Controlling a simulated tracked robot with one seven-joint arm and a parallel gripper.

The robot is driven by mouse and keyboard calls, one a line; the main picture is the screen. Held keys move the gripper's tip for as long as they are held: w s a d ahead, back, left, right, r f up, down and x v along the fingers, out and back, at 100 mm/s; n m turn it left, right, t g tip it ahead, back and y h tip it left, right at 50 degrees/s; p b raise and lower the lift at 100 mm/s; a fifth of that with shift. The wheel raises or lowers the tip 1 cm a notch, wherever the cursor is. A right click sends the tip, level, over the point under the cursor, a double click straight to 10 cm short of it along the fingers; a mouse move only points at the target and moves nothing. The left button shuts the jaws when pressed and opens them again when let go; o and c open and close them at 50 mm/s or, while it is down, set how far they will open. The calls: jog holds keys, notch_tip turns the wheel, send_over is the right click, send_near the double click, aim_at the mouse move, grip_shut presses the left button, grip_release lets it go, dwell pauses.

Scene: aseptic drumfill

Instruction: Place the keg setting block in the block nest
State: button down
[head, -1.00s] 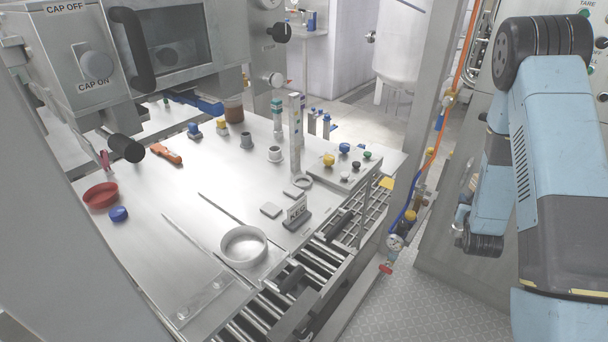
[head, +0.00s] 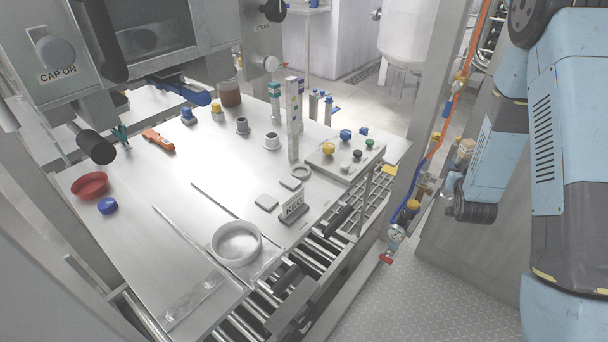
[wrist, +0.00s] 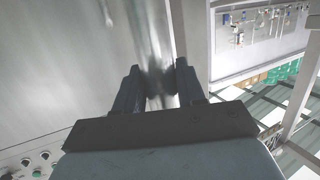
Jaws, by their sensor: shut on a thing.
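My gripper (wrist: 157,78) shows in the wrist view with its two dark fingers close around a grey, shiny thing, mostly hidden between them. I cannot tell its shape or whether it is the keg setting block. In the head view my gripper is out of sight; only my blue arm shows at the right. I cannot tell which piece is the block nest.
The steel table (head: 180,235) has clear room at left centre. A round steel dish (head: 237,242) sits at its front, beside a roller conveyor (head: 255,315).

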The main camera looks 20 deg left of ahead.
jog(key=s+a+r+n+g+y, duration=0.1)
jog(key=s+a+r+n+y, duration=0.2)
jog(key=a+r, duration=0.55)
jog(key=s+a+r+n+g+y, duration=0.1)
jog(key=s+a+r+y, duration=0.35)
jog(key=a, duration=0.75)
jog(key=s+a+r+n+g+y, duration=0.1)
jog(key=s+a+r+n, duration=0.1)
jog(key=s+a+r, duration=0.5)
jog(key=s+a+r+n+g+y, duration=0.1)
jog(key=s+a+r+n+g, duration=0.1)
jog(key=s+a+r, duration=0.45)
jog(key=w+a+f, duration=0.2)
jog(key=a+f, duration=0.3)
jog(key=f, duration=0.2)
jog(key=w+a+f, duration=0.2)
jog(key=a+f, duration=0.3)
jog(key=f, duration=0.3)
jog(key=shift+w+a+f, duration=0.15)
jog(key=shift+w+a, duration=0.1)
jog(key=shift+a, duration=0.1)
jog(key=c, duration=0.7)
grip_release()
jog(key=shift+o, duration=0.2)
jog(key=shift+s+d, duration=0.1)
